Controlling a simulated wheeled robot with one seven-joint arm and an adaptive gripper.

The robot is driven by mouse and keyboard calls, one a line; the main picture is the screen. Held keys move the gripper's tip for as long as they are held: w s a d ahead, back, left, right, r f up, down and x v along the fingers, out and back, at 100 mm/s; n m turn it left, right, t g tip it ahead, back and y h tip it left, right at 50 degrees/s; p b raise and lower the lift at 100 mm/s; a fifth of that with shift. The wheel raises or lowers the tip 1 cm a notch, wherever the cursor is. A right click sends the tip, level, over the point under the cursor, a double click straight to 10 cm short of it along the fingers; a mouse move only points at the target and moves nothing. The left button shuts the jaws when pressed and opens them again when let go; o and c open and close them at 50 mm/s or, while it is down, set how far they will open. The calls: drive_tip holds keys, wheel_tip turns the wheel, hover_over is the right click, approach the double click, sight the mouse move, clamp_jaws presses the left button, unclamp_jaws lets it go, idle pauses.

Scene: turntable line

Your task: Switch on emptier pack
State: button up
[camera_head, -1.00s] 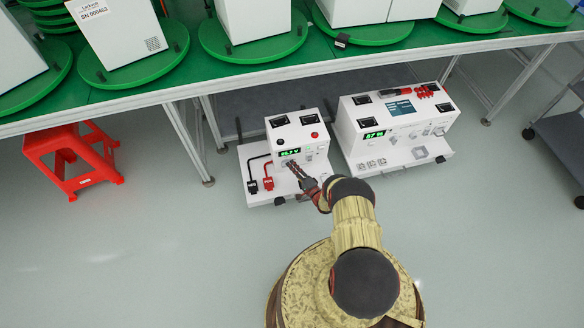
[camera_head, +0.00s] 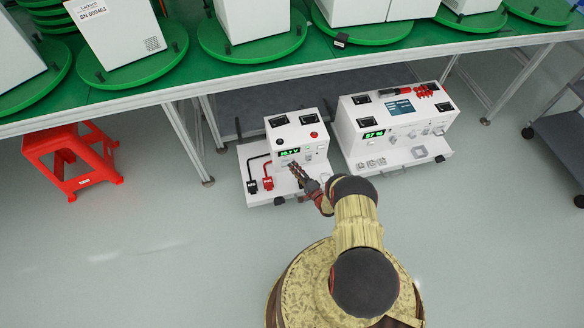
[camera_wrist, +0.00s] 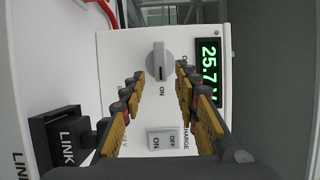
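A small white pack (camera_head: 296,133) stands on a white base under the bench, its green display (camera_head: 289,152) reading about 25.7 V. A larger white pack (camera_head: 397,118) stands to its right; its green display (camera_head: 374,134) seems to show a percentage. My gripper (camera_head: 291,166) is at the small pack's front. In the wrist view my open gripper (camera_wrist: 160,76) has a fingertip on either side of a grey rotary knob (camera_wrist: 159,62). The knob's dark mark points toward an ON label. I cannot tell whether the fingers touch it. A rocker switch (camera_wrist: 163,142) marked ON and OFF sits below.
A black LINK connector (camera_wrist: 66,140) is at the left of the wrist view. Red and black leads (camera_head: 267,180) lie left of the small pack. The green bench (camera_head: 345,57) overhangs behind. A red stool (camera_head: 72,158) is at left; the floor in front is clear.

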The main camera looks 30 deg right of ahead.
drive_tip(key=s+d, duration=0.1)
drive_tip(key=s, duration=0.9)
